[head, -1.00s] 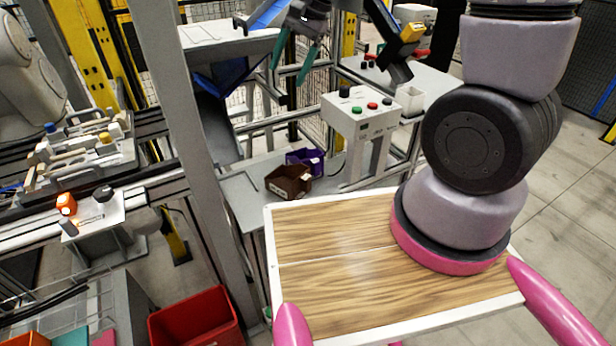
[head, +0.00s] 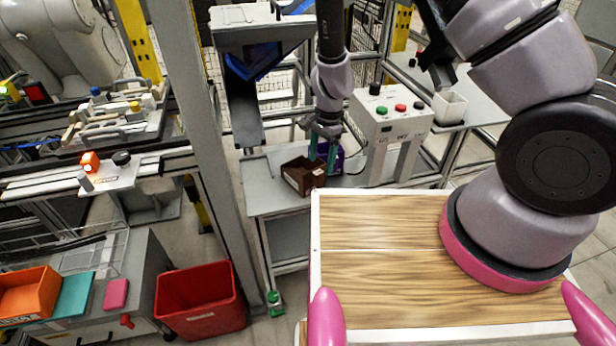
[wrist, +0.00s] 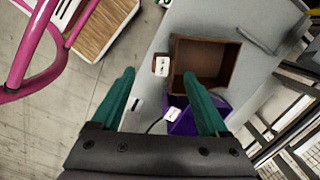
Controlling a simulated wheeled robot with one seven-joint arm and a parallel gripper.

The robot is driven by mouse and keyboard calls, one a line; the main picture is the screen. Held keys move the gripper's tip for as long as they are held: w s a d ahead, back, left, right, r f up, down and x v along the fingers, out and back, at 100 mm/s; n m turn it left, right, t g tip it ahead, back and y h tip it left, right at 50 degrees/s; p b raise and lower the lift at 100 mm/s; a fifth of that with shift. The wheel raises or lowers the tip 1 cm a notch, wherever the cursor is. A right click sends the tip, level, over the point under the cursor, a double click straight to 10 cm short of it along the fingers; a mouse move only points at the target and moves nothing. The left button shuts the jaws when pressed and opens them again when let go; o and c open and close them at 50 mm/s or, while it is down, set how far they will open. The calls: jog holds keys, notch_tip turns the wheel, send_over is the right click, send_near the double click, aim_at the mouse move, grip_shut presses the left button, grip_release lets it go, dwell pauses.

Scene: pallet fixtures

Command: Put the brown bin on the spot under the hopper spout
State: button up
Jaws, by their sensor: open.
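The brown bin (head: 300,181) stands upright on the grey side table, open at the top. In the wrist view the brown bin (wrist: 212,85) shows empty, with a labelled front tab. My gripper (head: 322,156) is open and empty, pointing down beside the bin's right side in the head view. In the wrist view my gripper (wrist: 158,76) has the labelled tab between its teal fingertips; I cannot tell if they touch the bin. The hopper (head: 262,38) has a grey spout (head: 243,112) over the table's left part. A dark corner mark (head: 266,160) lies below the spout.
A purple bin (head: 337,160) stands right behind the brown bin, partly hidden by my gripper. A control box (head: 392,118) with buttons stands to the right. A frame post (head: 195,120) rises on the left. The table (head: 262,197) is clear around the corner mark.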

aim_at(318, 172)
jog(key=shift+a+f, duration=0.25)
jog(key=shift+f, duration=1.35)
jog(key=shift+a+f, duration=0.2)
jog(key=shift+f, duration=1.35)
grip_shut()
